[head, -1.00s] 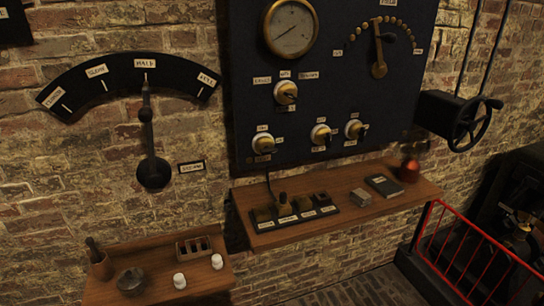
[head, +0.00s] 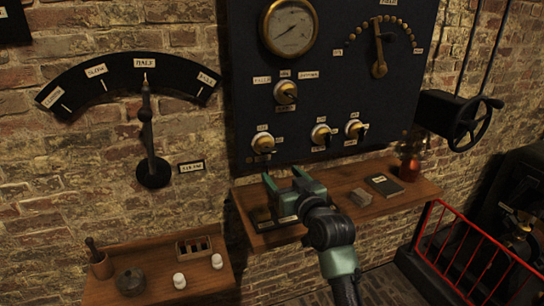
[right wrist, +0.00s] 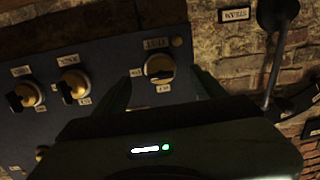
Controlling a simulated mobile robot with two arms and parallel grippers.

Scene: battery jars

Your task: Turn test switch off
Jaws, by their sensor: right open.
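Three round brass-and-white switches sit in the lower row of the dark panel: a left switch (head: 263,143), a middle switch (head: 321,134) and a right switch (head: 355,129). My right gripper (head: 283,176) is open and empty, just below the left switch. In the right wrist view, the same switch (right wrist: 159,68) shows between and beyond my fingers (right wrist: 162,88), apart from them. Its dark lever lies roughly sideways there. My left gripper is not in view.
Below the panel is a wooden shelf (head: 349,207) with a small block (head: 361,197), a dark book (head: 383,185) and a red lamp (head: 409,170). Another switch (head: 286,92) sits higher. A lower left shelf (head: 205,281) holds jars. A red railing (head: 478,241) stands right.

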